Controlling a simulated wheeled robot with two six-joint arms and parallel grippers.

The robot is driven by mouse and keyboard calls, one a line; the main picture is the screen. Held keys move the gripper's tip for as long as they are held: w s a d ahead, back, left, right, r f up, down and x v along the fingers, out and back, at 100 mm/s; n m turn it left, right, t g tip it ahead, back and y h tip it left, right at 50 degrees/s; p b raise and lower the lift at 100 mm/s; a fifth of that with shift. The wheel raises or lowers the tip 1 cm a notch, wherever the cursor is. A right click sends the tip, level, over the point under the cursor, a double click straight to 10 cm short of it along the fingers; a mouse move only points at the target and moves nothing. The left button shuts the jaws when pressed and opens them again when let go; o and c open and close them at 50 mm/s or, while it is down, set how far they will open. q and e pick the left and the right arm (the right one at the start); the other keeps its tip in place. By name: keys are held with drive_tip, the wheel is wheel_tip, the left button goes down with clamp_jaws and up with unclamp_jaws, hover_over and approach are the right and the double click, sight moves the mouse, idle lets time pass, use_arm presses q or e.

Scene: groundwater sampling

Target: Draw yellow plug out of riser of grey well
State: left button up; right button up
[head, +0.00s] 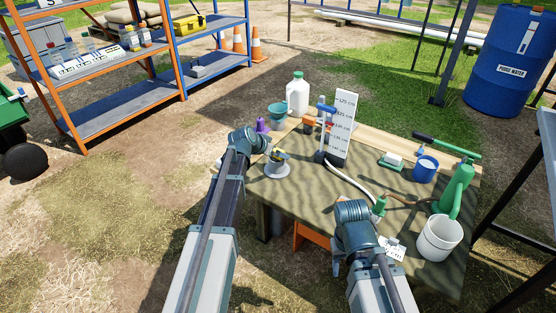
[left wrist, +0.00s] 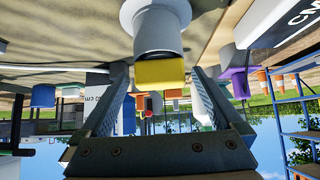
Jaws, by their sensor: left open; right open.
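The grey well (head: 277,171) stands at the table's left edge, a riser on a round base. Its yellow plug (head: 281,153) sits at the riser's top. In the left wrist view, which looks upside down, the yellow plug (left wrist: 160,73) protrudes from the grey riser (left wrist: 155,38). My left gripper (left wrist: 158,75) is open, its two fingers either side of the plug with gaps visible. In the head view my left wrist partly hides that gripper. My right gripper (head: 337,243) is open and empty at the table's front edge, partly hidden by my right arm.
A purple object (head: 262,125) and teal funnel (head: 277,112) stand close behind the well. A white jug (head: 297,94), scale board (head: 341,125), hose, green pump (head: 457,187) and white bucket (head: 439,237) occupy the table's back and right. The table middle has bare cloth (head: 310,190).

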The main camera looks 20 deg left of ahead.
sight(275, 159)
use_arm(q)
drive_tip(key=c, duration=1.1)
drive_tip(key=shift+c, duration=0.2)
drive_tip(key=shift+r, duration=0.15)
wheel_tip(275, 159, up, 7)
drive_tip(key=p, duration=0.7)
drive_tip(key=shift+d, duration=0.1)
idle(0.4)
